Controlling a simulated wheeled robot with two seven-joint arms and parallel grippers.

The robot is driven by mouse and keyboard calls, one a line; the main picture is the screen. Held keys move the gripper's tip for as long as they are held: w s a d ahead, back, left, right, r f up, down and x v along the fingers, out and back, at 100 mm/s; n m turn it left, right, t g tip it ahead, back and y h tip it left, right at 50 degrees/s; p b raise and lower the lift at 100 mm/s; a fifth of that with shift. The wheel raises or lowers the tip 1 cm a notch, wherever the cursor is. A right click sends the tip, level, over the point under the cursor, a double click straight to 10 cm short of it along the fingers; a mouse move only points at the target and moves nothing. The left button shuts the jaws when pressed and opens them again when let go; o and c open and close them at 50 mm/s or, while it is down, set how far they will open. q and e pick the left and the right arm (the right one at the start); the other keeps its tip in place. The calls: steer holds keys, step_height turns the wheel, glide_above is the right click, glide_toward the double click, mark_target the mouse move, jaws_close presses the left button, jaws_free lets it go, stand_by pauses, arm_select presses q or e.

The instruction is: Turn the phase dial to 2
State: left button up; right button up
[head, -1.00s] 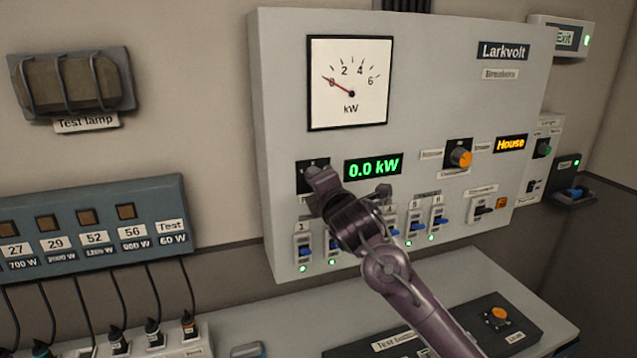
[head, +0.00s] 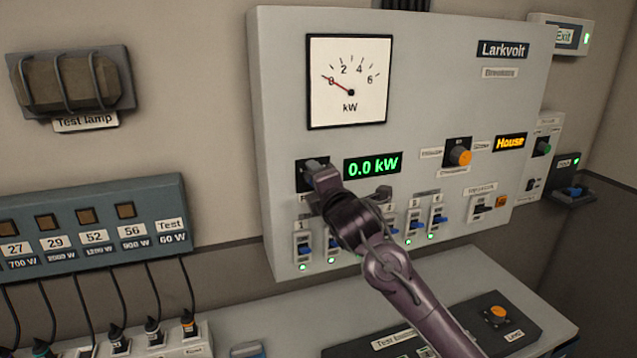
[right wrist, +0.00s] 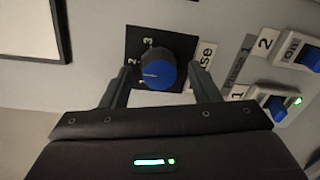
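The phase dial is a round blue knob (right wrist: 157,70) on a black plate with the numbers 1, 2 and 3, seen in the right wrist view. A short pale mark on its face points left, near the 1; I cannot tell its exact setting. My right gripper (right wrist: 162,88) is open, with one finger on each side of the knob and gaps between them. In the head view the dial's black plate (head: 303,178) shows behind my right gripper (head: 322,176), which hides much of it. My left gripper is not in view.
The grey breaker panel (head: 430,70) carries a kW meter (head: 348,82) at 0 and a green 0.0 kW display (head: 373,166). Blue breaker switches (head: 304,246) sit just below the dial. An orange-tipped selector (head: 459,155) is to the right. A bench (head: 280,310) lies below.

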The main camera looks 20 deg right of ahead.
steer(key=s+b, duration=0.3)
steer(key=s, duration=0.4)
steer(key=shift+s+r, duration=0.25)
steer(key=shift+s, duration=0.15)
